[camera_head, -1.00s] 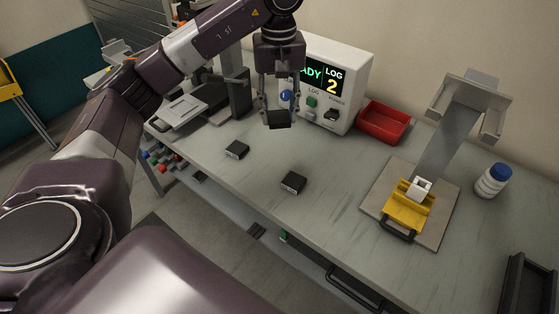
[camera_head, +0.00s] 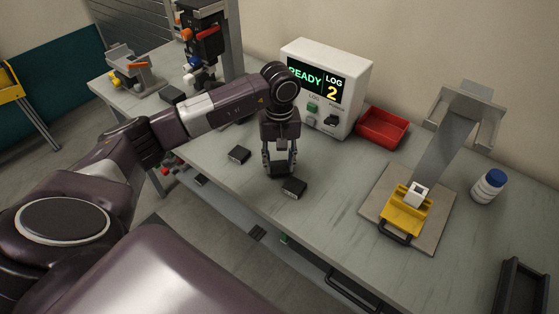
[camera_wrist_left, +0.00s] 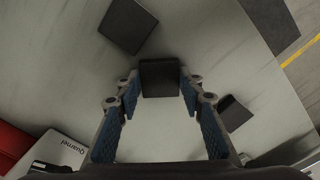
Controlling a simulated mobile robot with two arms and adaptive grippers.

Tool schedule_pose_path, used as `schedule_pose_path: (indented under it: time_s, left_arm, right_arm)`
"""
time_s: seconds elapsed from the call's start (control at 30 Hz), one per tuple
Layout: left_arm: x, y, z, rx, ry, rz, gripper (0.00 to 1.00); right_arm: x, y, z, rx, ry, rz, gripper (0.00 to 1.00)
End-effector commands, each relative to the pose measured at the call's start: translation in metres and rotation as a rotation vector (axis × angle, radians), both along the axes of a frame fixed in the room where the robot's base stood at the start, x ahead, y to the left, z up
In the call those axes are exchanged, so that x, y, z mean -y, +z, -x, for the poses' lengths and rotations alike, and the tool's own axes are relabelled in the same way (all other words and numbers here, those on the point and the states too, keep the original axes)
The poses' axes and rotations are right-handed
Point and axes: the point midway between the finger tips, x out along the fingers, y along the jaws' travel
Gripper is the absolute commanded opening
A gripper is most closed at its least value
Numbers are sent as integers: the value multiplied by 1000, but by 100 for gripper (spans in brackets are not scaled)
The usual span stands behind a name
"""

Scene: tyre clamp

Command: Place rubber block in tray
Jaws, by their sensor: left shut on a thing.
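My left gripper (camera_head: 279,163) is shut on a black rubber block (camera_head: 278,170), low over the middle of the workbench. In the left wrist view the held block (camera_wrist_left: 160,78) shows between the tips of the fingers (camera_wrist_left: 160,88). Whether it touches the bench is hard to tell. Two similar black blocks lie on the bench: one (camera_head: 239,155) to the left of the gripper, one (camera_head: 294,188) close by at its front right. A red tray (camera_head: 382,128) stands at the back and looks empty. A black tray (camera_head: 524,287) is partly visible at the lower right. My right gripper is out of view.
A white box with a READY display (camera_head: 327,87) stands behind the gripper. A yellow clamp fixture (camera_head: 405,207) on a plate and a white bottle with a blue cap (camera_head: 488,186) are to the right. Bare bench (camera_head: 330,180) lies between the gripper and the fixture.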

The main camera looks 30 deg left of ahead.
Motion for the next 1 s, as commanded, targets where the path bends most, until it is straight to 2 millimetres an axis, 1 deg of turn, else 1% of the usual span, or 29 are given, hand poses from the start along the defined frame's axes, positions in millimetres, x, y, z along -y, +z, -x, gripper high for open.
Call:
schedule_pose_path:
  time_s: [0.2, 0.33, 0.37, 0.5, 0.83, 0.9, 0.97, 1.0]
  left_arm:
    - [0, 0, -1, 1, 0, 0, 7]
    - [0, -5, -1, 1, 0, 0, 7]
    - [0, -4, -1, 1, 0, 0, 36]
    - [0, -3, -1, 1, 0, 0, 52]
    - [0, -1, 0, 1, 1, 0, 53]
    - [0, 3, 0, 1, 1, 1, 53]
    - [0, 8, -2, 6, 0, 1, 53]
    - [0, 14, -2, 7, 1, 1, 53]
  right_arm:
    - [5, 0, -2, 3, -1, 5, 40]
    - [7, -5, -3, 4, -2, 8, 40]
    - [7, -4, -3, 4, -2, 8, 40]
    - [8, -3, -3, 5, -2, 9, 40]
    - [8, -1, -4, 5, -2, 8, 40]
    - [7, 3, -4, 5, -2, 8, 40]
    - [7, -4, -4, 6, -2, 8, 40]
    - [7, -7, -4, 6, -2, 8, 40]
